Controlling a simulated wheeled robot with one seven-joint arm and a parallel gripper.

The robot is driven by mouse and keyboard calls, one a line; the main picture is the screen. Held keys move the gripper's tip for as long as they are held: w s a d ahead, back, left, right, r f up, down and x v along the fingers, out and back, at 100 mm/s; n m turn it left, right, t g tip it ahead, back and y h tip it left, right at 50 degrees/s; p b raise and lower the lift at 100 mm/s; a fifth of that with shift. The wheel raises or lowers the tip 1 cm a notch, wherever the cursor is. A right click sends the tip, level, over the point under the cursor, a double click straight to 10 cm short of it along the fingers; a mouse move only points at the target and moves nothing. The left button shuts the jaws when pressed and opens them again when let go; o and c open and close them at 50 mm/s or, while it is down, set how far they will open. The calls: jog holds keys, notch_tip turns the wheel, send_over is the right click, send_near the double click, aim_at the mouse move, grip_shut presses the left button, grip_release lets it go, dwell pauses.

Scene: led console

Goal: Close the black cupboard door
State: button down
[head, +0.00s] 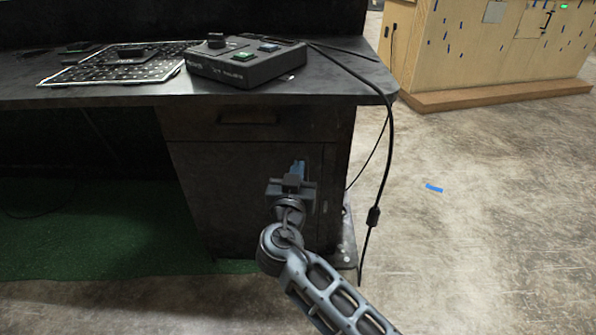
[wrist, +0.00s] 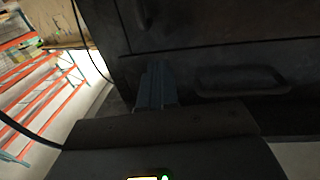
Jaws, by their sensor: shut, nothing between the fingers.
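The black cupboard door (head: 225,190) is under the drawer in the desk's cabinet. It looks flush or nearly flush with the front; I cannot tell if a small gap is left. My gripper (head: 298,166) is in front of the door's right part, near its right edge, and hides some of it. In the wrist view my gripper's blue-grey fingers (wrist: 156,72) are together, with nothing between them, close against the dark cabinet front. I cannot tell if they touch it. A dark handle (wrist: 240,80) shows right of the fingers there.
The desk top (head: 130,95) overhangs the cabinet and carries a control box (head: 245,62) and a perforated panel (head: 115,70). A drawer handle (head: 248,117) is above the door. A black cable (head: 388,150) hangs at the desk's right end. The floor to the right is mostly clear.

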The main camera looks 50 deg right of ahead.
jog(key=s+v, duration=0.1)
jog(key=v, duration=0.7)
jog(key=shift+s+p, duration=0.2)
jog(key=shift+p, duration=0.25)
